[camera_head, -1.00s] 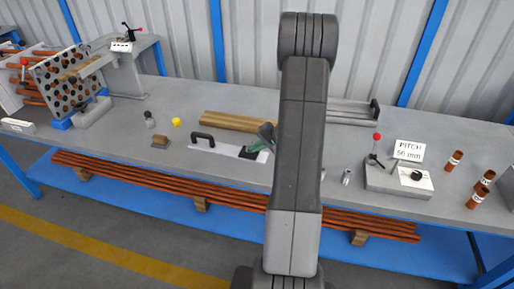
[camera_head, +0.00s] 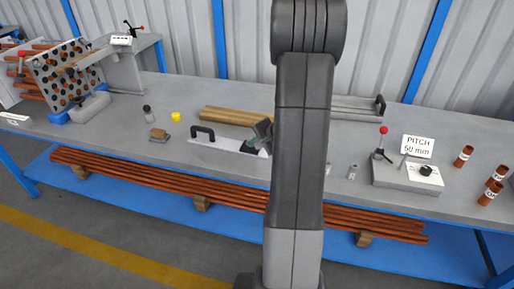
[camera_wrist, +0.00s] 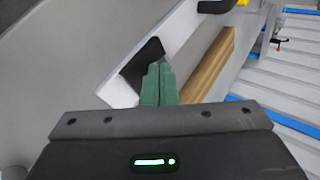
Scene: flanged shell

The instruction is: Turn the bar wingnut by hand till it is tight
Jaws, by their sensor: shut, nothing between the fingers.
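I cannot single out the bar wingnut with certainty. A small black part with arms and a red tip (camera_head: 133,28) stands on top of the grey bracket (camera_head: 147,65) at the back left, by a white label. In the head view my arm hides most of the gripper.
The black-handled white strip (camera_head: 212,137) and wooden planks (camera_head: 235,116) lie mid-bench. A red-knobbed fixture (camera_head: 405,172) and copper tubes (camera_head: 464,156) stand at right.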

